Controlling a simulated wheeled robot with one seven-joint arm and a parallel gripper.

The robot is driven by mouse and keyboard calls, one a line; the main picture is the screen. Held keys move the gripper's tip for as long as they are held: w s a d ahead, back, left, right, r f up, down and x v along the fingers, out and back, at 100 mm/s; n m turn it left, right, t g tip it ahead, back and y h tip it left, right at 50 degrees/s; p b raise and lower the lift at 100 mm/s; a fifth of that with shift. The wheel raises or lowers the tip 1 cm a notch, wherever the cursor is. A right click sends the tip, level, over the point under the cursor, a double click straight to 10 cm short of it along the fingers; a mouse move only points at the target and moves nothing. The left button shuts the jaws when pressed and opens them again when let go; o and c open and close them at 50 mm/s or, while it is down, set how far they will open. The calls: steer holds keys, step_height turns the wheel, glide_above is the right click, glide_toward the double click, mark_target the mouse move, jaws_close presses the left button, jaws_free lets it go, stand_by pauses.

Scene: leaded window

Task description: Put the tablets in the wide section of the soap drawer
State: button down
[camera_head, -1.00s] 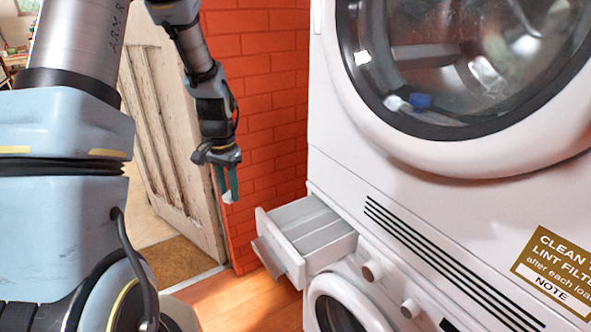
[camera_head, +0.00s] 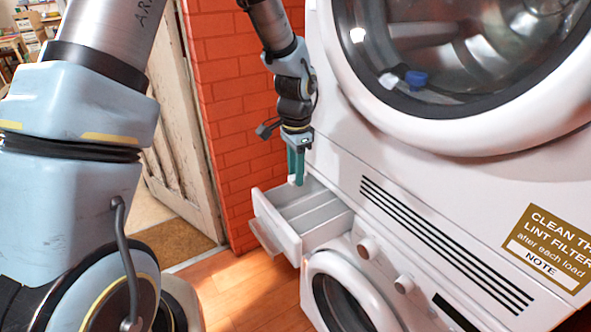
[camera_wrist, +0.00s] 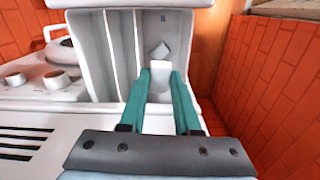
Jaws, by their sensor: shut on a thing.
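The open soap drawer (camera_head: 290,240) is pale grey, with upright dividers between its sections. In the wrist view its wide section (camera_wrist: 180,25) is on the right, marked "II". A pale diamond-shaped piece (camera_wrist: 160,50), which looks like a tablet, lies in that section. My gripper (camera_head: 296,180) points down above the drawer's far part in the head view. Its teal fingers are shut on a white tablet (camera_wrist: 159,69), which also shows at the fingertips in the head view (camera_head: 292,180). In the wrist view the held tablet appears over the wide section; its exact height is hard to tell.
The white machine front (camera_head: 340,170) stands close to the right of my gripper. A round-doored machine (camera_head: 345,300) with knobs is below, beside the drawer. A red brick wall (camera_head: 240,110) is behind, and a worn wooden door (camera_head: 180,150) is at left.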

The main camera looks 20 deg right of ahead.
step_height(320, 180, down, 2)
steer(key=shift+f+b, duration=0.2)
steer(key=shift+b, duration=0.4)
steer(key=c, duration=0.5)
jaws_free()
steer(key=shift+c, duration=0.2)
steer(key=shift+r, duration=0.1)
step_height(320, 180, up, 11)
steer(key=shift+f+b, duration=0.1)
steer(key=shift+b, duration=0.55)
